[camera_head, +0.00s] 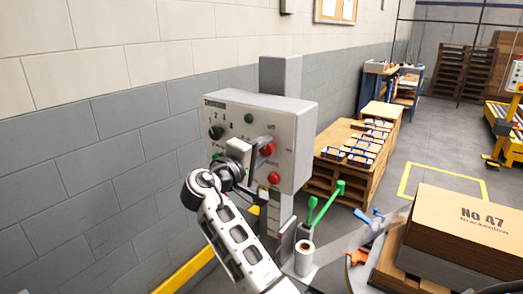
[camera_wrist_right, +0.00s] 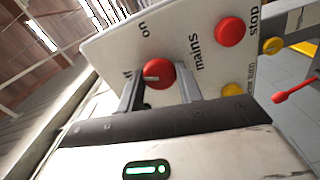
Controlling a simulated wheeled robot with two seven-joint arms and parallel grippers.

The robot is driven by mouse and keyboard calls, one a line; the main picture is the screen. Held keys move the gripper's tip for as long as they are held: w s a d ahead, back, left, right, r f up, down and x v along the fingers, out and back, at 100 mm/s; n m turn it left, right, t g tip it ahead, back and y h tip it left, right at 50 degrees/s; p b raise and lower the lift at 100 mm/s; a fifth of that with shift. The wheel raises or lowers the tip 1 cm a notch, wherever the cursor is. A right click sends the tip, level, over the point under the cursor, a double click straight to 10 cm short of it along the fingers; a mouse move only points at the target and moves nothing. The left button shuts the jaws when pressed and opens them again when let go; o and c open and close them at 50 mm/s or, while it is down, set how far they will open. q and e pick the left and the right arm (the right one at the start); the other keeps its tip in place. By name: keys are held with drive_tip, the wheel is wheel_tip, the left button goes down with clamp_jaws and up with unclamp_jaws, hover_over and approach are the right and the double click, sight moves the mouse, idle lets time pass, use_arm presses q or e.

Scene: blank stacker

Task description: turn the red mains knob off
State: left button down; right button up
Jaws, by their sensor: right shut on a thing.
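The red mains knob (camera_wrist_right: 158,74) sits on the white control panel (camera_wrist_right: 100,52), with "mains" printed beside it and "on" printed above. A pale mark on the knob points toward the left in the wrist view. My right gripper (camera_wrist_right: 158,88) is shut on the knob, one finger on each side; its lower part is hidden. In the head view the knob (camera_head: 267,149) shows partly past my right gripper (camera_head: 262,144) at the panel's (camera_head: 296,125) front. My left gripper is not in view.
A red stop button (camera_wrist_right: 230,31) sits near the knob, and a yellow button (camera_wrist_right: 232,90) lies close to the right finger. Green-handled levers (camera_head: 325,200) stand right of the panel post. A cardboard box (camera_head: 462,222) is at lower right. A brick wall (camera_head: 90,150) is behind.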

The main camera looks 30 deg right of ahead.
drive_tip(key=shift+f+n, duration=0.1)
drive_tip(key=shift+n, duration=1.9)
drive_tip(key=o, duration=1)
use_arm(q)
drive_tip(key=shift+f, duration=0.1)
use_arm(e)
drive_tip(key=shift+a, duration=0.15)
drive_tip(key=shift+s+a, duration=0.15)
drive_tip(key=shift+a, duration=0.2)
use_arm(q)
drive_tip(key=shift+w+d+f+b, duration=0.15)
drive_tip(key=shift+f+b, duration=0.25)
drive_tip(key=shift+b, duration=0.55)
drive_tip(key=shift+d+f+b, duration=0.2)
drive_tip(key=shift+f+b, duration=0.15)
drive_tip(key=shift+b, duration=0.55)
use_arm(e)
drive_tip(key=shift+v, duration=7.55)
